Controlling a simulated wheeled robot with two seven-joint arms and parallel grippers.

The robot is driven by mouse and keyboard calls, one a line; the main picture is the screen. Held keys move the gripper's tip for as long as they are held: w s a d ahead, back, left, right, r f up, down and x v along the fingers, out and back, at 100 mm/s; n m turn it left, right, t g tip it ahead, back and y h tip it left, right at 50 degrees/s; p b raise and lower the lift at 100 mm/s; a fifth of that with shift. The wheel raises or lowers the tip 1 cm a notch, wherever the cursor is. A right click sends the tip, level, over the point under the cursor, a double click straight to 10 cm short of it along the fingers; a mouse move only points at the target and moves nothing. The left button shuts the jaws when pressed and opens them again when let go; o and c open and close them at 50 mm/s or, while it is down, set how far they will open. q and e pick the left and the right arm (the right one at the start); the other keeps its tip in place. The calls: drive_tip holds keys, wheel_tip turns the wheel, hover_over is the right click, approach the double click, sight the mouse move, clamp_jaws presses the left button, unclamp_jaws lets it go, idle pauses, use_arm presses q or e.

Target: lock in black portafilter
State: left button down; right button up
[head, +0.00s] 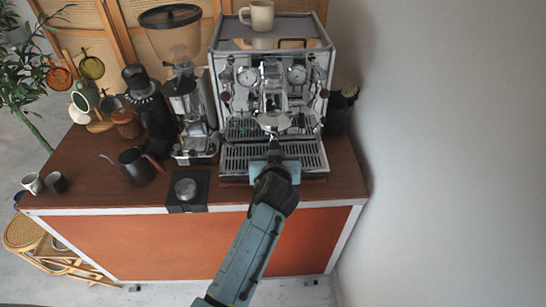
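The silver espresso machine (322,92) stands at the back right of the counter. Its group head (272,102) is at the front centre, between two gauges. My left arm comes in from the bottom, left of centre, and its gripper (274,152) is in front of and below the group head. The black portafilter (273,146) shows only as a small dark handle piece between the fingers, which look shut on it. Its basket end is at or just under the group head; whether it is seated there I cannot tell. My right gripper is out of view.
A drip tray (232,160) lies below the group head. A grinder (187,105), a black tamping mat (200,178) with a tamper (186,188) and a kettle (137,166) stand to the left. A cream mug (262,15) is on the machine. The wall (440,150) is close on the right.

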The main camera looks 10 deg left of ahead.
use_arm(q)
drive_tip(key=shift+w+d+r+n+y, duration=0.1)
drive_tip(key=shift+w+d+n+y, duration=0.05)
drive_tip(key=shift+d+n+y, duration=0.2)
drive_tip(key=shift+w+d+r+n+y, duration=0.1)
drive_tip(key=shift+d+n+y, duration=0.15)
drive_tip(key=shift+d, duration=0.15)
